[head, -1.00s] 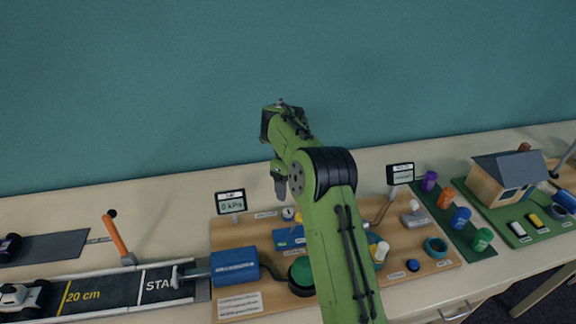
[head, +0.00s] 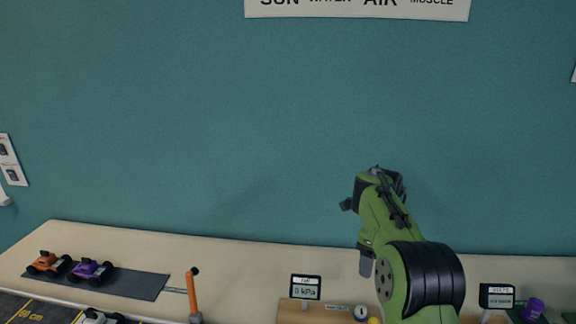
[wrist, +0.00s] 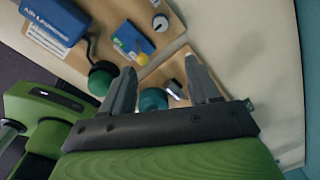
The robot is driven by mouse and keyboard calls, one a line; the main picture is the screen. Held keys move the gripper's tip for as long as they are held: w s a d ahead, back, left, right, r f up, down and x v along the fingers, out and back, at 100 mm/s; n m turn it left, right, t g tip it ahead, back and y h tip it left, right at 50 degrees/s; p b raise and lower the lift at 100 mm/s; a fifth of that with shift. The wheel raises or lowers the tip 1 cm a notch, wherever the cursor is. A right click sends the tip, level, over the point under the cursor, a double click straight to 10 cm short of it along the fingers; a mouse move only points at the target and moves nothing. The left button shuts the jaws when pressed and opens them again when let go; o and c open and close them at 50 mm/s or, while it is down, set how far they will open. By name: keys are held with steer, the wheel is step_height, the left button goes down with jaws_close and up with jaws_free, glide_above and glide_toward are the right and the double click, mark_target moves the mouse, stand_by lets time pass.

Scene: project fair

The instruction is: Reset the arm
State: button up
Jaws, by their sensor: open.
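My green arm rises at the lower right of the head view, with its black joint in front of the table. My gripper (head: 367,262) points down in the head view, its fingertips partly hidden by the arm. In the wrist view my gripper (wrist: 162,82) is open, two grey fingers apart with nothing between them. It is above the wooden board (wrist: 172,62), not touching anything that I can see.
Below lie a blue box (wrist: 60,20), a green dome (wrist: 102,78) and a teal ring (wrist: 152,98). The kPa display (head: 305,287), the volts display (head: 496,296), an orange lever (head: 192,294) and toy cars (head: 92,271) stand on the table.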

steer(key=s+a+r+n+t+h, duration=0.1)
steer(key=s+a+r+n, duration=0.1)
steer(key=s+r+n, duration=0.45)
steer(key=s+a+r+n+t, duration=0.2)
steer(key=s+a+r+n, duration=0.15)
steer(key=s+n, duration=0.55)
steer(key=s+a+f+n+t, duration=0.1)
steer(key=s+a+f+n, duration=0.1)
steer(key=s+n, duration=0.3)
steer(key=s+a+f+n+t+y, duration=0.1)
steer(key=s+a+f+n, duration=0.1)
steer(key=s+n, duration=0.4)
steer(key=s+f, duration=0.1)
steer(key=s, duration=0.4)
steer(key=shift+s, duration=0.35)
